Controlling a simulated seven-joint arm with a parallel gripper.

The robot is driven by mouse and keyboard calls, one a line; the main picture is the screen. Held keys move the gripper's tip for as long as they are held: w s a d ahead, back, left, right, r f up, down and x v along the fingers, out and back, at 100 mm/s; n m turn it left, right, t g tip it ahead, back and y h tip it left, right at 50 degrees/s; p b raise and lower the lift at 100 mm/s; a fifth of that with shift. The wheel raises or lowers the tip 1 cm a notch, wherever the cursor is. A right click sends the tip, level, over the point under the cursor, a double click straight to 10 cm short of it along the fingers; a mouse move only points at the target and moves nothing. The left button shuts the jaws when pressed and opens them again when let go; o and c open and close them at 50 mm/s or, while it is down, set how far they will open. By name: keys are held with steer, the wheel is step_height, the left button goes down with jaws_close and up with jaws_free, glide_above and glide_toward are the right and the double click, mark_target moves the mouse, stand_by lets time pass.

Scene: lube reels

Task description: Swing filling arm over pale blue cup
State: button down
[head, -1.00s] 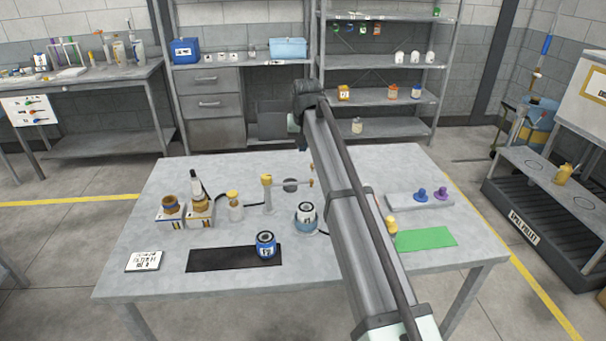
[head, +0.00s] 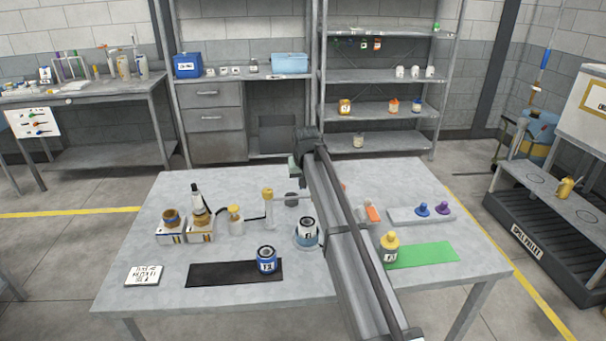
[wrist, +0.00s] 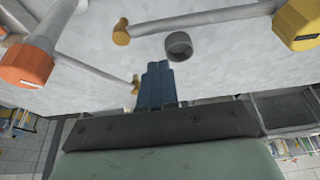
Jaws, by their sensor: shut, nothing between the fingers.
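The filling arm's yellow-capped post (head: 268,210) stands mid-table. Its thin bar reaches right, towards my arm. In the wrist view the yellow cap (wrist: 303,22) is upper right, and the bar ends in a small yellow knob (wrist: 121,32). The pale blue cup (head: 297,241) sits nearer the front, around or under a white-labelled, dark-topped container; the bar's visible part lies behind it, not over it. My gripper (wrist: 158,66) is shut and empty, its blue fingers apart from the bar, near a dark grey ring (wrist: 179,45). My arm hides the bar's end in the head view.
A second post with an orange cap (wrist: 27,65) and its own bar stands close by. A blue jar (head: 266,260) is on the black mat (head: 215,272); a yellow-topped jar (head: 390,247) is by the green mat (head: 430,254). Several bottles stand at left.

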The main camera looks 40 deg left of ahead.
steer(key=shift+s+d+f, duration=0.2)
steer(key=shift+s+d, duration=0.8)
steer(key=shift+d, duration=0.05)
steer(key=s+d+m, duration=0.1)
steer(key=m, duration=0.1)
steer(key=s+d+m+h, duration=0.1)
steer(key=s+m, duration=0.1)
steer(key=s+d+m+t+h, duration=0.1)
steer(key=s+m, duration=0.1)
steer(key=shift+d, duration=0.4)
steer(key=shift+s+d, duration=0.15)
steer(key=shift+s, duration=0.5)
steer(key=w+r, duration=0.1)
steer(key=w, duration=0.3)
steer(key=v, duration=0.9)
steer(key=shift+s+a+r, duration=0.35)
steer(key=shift+a, duration=0.05)
